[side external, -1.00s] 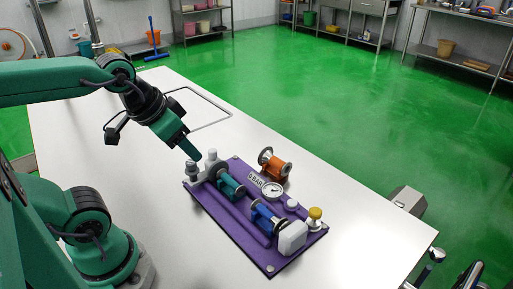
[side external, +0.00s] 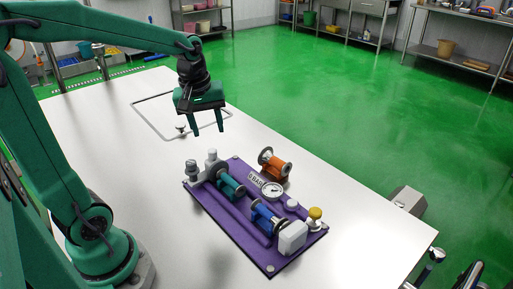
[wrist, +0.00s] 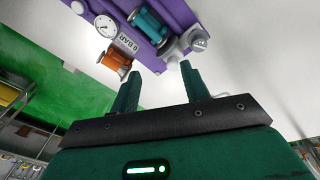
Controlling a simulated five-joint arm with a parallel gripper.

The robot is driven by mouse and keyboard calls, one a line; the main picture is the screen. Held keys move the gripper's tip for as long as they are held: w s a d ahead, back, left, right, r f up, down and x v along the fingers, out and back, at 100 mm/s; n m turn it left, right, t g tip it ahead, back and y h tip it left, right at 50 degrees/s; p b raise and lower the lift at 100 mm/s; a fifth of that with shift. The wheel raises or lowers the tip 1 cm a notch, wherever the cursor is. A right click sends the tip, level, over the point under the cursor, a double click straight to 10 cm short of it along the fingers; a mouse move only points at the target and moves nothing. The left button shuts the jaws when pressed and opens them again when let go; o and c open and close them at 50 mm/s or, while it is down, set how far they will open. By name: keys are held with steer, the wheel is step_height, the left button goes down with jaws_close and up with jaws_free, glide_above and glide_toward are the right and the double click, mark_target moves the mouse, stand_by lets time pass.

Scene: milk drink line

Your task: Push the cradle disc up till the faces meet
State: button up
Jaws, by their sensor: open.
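A purple board (side external: 212,208) lies on the white table. A teal flanged spool (side external: 230,186) sits on it, with a grey round flange or disc (side external: 214,171) at its left end. A blue spool (side external: 265,218) lies farther right. I cannot tell for certain which part is the cradle disc or whether any faces touch. My gripper (side external: 208,131) is open and empty, above the table behind the board, fingers down. In the wrist view my gripper (wrist: 158,72) points towards the teal spool (wrist: 146,24) and grey fittings (wrist: 180,48), apart from them.
An orange spool (side external: 273,164), a dial gauge (side external: 272,190), a white block (side external: 293,237) and a yellow knob (side external: 315,213) are on or beside the board. A small dark item (side external: 181,128) lies within a grey outline behind. The table's front left is clear.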

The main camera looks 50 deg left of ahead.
mark_target(212, 150)
steer(key=w+a+f+n, duration=0.1)
steer(key=a+f+n, duration=0.1)
steer(key=w+a+f+n+g, duration=0.1)
steer(key=a+n, duration=0.1)
steer(key=w+a+f+n+g, duration=0.1)
steer(key=w+a+f+n, duration=0.1)
steer(key=shift+w+a+f, duration=0.1)
steer(key=shift+a+f, duration=0.1)
steer(key=shift+f, duration=0.15)
steer(key=shift+f, duration=3.9)
jaws_close()
